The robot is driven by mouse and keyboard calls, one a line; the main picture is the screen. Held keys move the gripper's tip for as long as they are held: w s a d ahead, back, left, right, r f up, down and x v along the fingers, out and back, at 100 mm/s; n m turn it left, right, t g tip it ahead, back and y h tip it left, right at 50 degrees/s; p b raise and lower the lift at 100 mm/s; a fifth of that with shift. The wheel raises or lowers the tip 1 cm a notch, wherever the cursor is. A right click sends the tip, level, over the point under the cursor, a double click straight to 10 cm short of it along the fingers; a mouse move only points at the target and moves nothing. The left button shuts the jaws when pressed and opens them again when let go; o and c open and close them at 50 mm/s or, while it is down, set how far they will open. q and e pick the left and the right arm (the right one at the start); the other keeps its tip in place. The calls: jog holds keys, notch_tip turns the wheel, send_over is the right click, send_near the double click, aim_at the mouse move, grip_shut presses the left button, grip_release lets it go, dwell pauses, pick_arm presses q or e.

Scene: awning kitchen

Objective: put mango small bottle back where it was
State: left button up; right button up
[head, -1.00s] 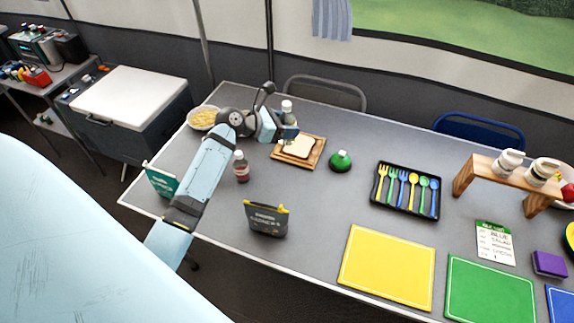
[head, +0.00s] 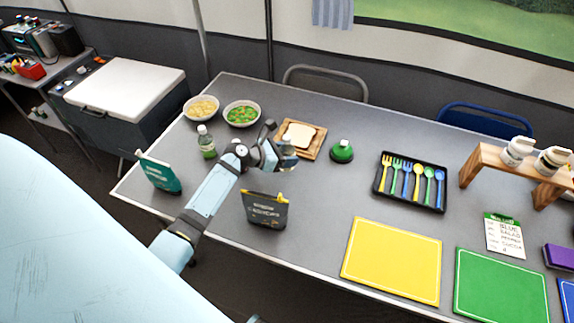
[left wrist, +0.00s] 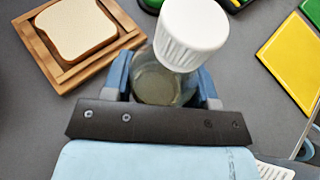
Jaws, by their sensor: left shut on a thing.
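My left gripper (head: 278,156) is shut on a small clear bottle in front of the bread board. In the left wrist view this bottle (left wrist: 158,86) has a white ribbed cap and pale contents, between the two fingers of the gripper (left wrist: 163,88). No label is readable, so I cannot confirm that it is the mango one. Whether its base touches the table is hard to tell. Another small bottle (head: 207,143), green with a white cap, stands left of my arm. My forearm covers the place where a reddish bottle showed earlier. My right gripper is not in view.
The bread board (head: 314,143), a green squat bottle (head: 342,151) and a cutlery tray (head: 410,208) lie to the right. Two bowls (head: 201,107) (head: 241,114) stand behind. A dark carton (head: 264,210) and a teal carton (head: 158,175) stand near the front edge.

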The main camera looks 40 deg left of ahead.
pick_arm(q)
notch_tip(320, 180, down, 4)
jog(key=shift+f+b, duration=0.2)
jog(key=shift+b, duration=0.25)
jog(key=o, duration=0.5)
jog(key=shift+f, duration=0.15)
jog(key=o, duration=0.4)
